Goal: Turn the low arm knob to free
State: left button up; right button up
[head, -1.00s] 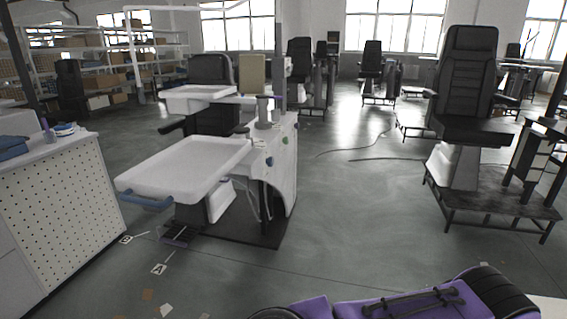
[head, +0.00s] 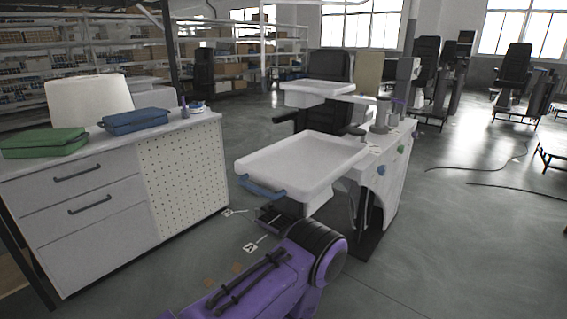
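A white dental-style unit stands right of centre in the head view, with a dark chair (head: 328,68) behind it. A lower white tray (head: 300,160) with a blue handle (head: 262,190) and a smaller upper white tray (head: 312,92) reach out on arms. A blue knob (head: 381,170) and a green knob (head: 401,149) sit on the unit's right side panel. Which knob belongs to the low arm, and how either is turned, I cannot tell. A purple and black arm link of mine crosses the bottom, below the lower tray.
Floor markers, one lettered A (head: 250,247), lie before the unit. The floor at right is open, with a dark cable (head: 480,168) across it.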

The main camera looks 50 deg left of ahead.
aim_at(381, 170)
jog(key=u, duration=0.6)
jog(key=i, duration=0.2)
jog(key=z, duration=1.05)
jog(key=i, duration=0.85)
jog(key=z, duration=0.65)
jog(key=i, duration=1.1)
jog(key=u, duration=1.2)
jog(key=i, duration=0.8)
jog(key=u, duration=0.9)
